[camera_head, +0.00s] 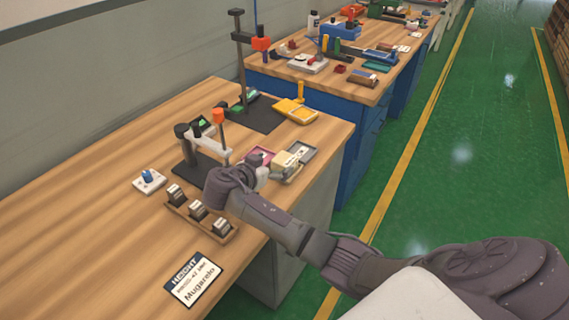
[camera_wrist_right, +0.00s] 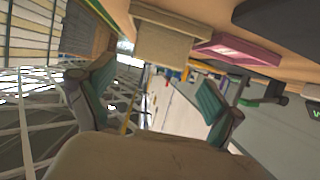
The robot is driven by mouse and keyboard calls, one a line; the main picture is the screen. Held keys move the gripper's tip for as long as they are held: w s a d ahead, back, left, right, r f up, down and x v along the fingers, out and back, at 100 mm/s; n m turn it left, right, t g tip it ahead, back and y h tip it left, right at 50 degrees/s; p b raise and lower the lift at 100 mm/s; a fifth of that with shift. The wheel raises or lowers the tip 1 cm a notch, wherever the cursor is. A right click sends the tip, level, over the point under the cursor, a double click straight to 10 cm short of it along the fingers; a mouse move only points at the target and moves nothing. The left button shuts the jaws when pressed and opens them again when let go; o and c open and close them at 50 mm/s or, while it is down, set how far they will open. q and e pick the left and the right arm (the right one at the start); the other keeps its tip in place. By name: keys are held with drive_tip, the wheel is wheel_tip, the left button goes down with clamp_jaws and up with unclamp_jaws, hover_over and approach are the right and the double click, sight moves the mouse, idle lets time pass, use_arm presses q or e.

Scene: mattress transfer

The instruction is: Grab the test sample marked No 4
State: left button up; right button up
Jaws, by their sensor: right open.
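A wooden rack (camera_head: 201,221) on the near table holds three small dark blocks with pale labels: a left one (camera_head: 176,194), a middle one (camera_head: 197,210) and a right one (camera_head: 222,227). Their numbers are too small to read. My right gripper (camera_head: 262,172) is at the table's right edge, to the right of the rack, beside a beige block (camera_head: 286,164). In the right wrist view its fingers (camera_wrist_right: 154,75) are spread and nothing is between them. The beige block (camera_wrist_right: 165,40) shows beyond the fingers there. My left gripper is not in view.
A pink tray (camera_head: 263,154) and a grey tray (camera_head: 302,152) sit near the right edge. A test stand (camera_head: 202,140) with an orange knob rises behind the rack.

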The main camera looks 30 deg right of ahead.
sight(283, 160)
drive_tip(key=p+x, duration=0.1)
drive_tip(key=x, duration=0.4)
drive_tip(key=shift+s, duration=0.15)
drive_tip(key=c, duration=1.2)
drive_tip(key=shift+r, duration=0.1)
